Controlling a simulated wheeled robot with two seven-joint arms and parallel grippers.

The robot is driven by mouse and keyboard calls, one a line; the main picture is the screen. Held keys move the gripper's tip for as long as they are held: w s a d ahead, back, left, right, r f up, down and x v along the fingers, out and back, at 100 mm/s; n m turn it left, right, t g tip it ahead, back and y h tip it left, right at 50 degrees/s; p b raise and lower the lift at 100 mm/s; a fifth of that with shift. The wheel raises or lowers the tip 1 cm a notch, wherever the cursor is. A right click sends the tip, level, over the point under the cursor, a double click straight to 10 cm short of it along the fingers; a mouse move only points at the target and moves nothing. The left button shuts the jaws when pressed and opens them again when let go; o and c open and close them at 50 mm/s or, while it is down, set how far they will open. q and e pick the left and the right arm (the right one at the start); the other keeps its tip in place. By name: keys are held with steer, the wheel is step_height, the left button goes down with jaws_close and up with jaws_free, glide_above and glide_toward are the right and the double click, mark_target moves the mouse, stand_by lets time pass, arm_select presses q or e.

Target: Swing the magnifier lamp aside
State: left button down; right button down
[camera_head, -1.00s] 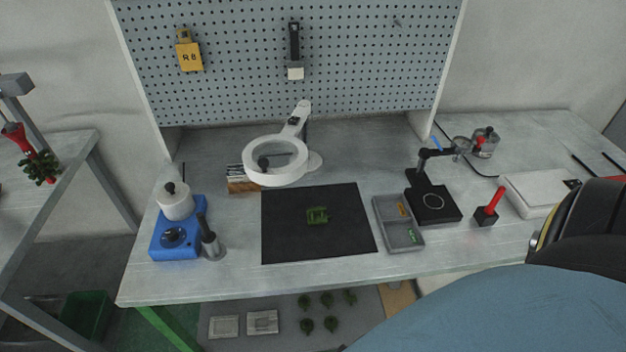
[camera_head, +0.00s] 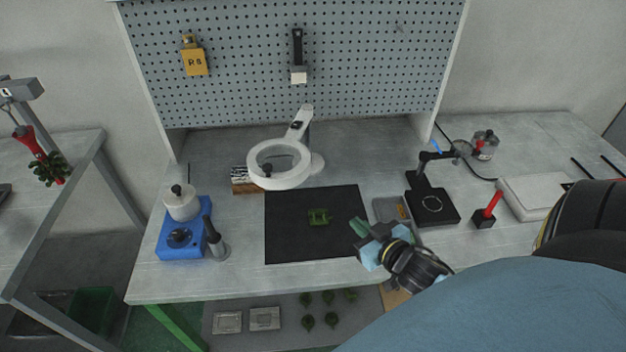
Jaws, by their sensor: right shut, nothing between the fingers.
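The magnifier lamp (camera_head: 308,160) has a white ring head on a short white arm and stands at the back middle of the bench. Its ring hangs behind the black mat, over the back left of it. A small dark knob shows through the ring's opening. My right gripper (camera_head: 359,229) is shut and empty, above the mat's right front edge and apart from the lamp. It partly hides the grey tray (camera_head: 381,209). My left gripper is not in view.
A green piece (camera_head: 319,217) lies on the black mat (camera_head: 290,240). A blue wax pot unit (camera_head: 172,246) stands at left, with a grey stand beside it. A black stand (camera_head: 432,208) and a red-handled tool (camera_head: 492,205) are at right. A pegboard (camera_head: 350,60) rises behind.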

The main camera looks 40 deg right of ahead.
mark_target(301, 177)
step_height(301, 177, up, 8)
steer(key=n+t+y, duration=0.3)
steer(key=n+y, duration=0.2)
steer(key=y, duration=0.4)
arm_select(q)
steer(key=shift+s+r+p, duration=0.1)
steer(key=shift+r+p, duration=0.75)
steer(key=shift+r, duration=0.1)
arm_select(e)
steer(key=shift+h, duration=0.3)
steer(key=x, duration=1.2)
steer(key=shift+w+a, duration=0.2)
steer(key=shift+a, duration=0.1)
steer(key=shift+r, duration=0.1)
